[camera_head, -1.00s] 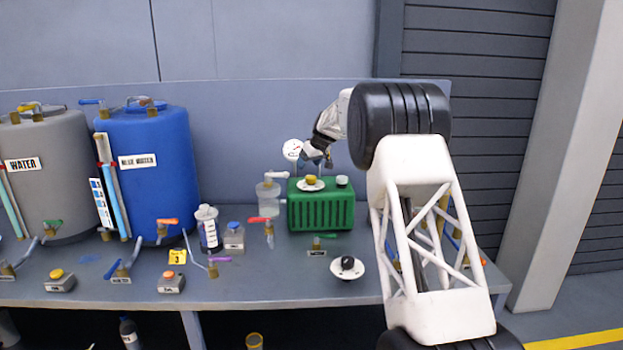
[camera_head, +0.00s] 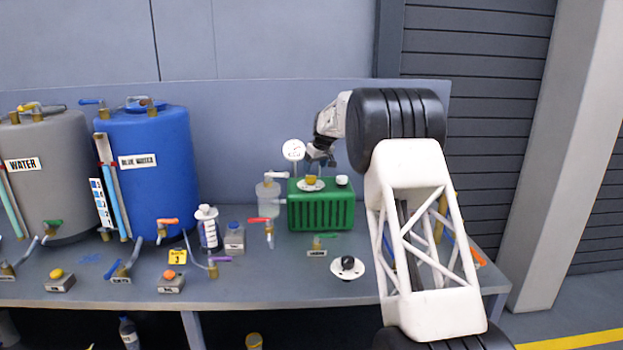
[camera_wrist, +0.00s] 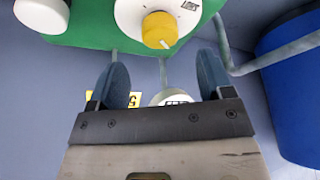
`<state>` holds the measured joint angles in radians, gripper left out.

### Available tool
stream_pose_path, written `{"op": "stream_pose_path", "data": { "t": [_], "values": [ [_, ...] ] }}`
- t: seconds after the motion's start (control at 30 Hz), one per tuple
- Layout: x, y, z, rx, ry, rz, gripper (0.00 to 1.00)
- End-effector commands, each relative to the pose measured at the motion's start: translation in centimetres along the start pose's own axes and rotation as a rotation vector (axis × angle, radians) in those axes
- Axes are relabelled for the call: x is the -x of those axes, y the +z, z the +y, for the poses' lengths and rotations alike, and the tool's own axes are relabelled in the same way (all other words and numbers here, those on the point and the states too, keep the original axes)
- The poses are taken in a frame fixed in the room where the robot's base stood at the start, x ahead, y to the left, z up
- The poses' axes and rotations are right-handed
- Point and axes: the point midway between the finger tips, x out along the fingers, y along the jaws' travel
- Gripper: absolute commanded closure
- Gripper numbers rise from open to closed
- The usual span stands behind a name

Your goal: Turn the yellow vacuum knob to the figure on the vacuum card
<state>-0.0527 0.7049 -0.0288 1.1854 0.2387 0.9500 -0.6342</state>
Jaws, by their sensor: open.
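The yellow vacuum knob (camera_head: 311,180) sits on a white round dial (camera_head: 306,187) on top of the green ribbed box. In the wrist view the knob (camera_wrist: 159,30) is at the top centre, with a label on the dial (camera_wrist: 187,12) beside it. My gripper (camera_head: 323,163) is above the box in the head view. In the wrist view its two blue fingers (camera_wrist: 163,78) are spread, with nothing between them; the knob lies beyond the fingertips. A yellow card (camera_wrist: 130,99) with a dark figure is partly hidden behind the left finger; I cannot read it surely.
A white gauge (camera_head: 293,150) stands just left of my gripper. A white cap (camera_head: 342,180) sits beside the knob on the green box (camera_head: 320,212). A clear jar (camera_head: 268,198) stands left of the box. A yellow card (camera_head: 177,256) marked 3 lies before the blue tank (camera_head: 150,190).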

Motion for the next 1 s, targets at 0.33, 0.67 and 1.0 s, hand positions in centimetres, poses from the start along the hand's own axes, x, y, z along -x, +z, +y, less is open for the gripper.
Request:
{"op": "stream_pose_path", "data": {
  "t": [0.33,0.67,1.0],
  "values": [
    [-4.2,0.1,0.0,0.0,-0.001,-0.001,0.26],
    [-6.4,0.0,0.0,0.0,0.0,0.0,0.26],
    [-6.6,0.0,0.0,0.0,0.0,0.0,0.28]
  ]
}}
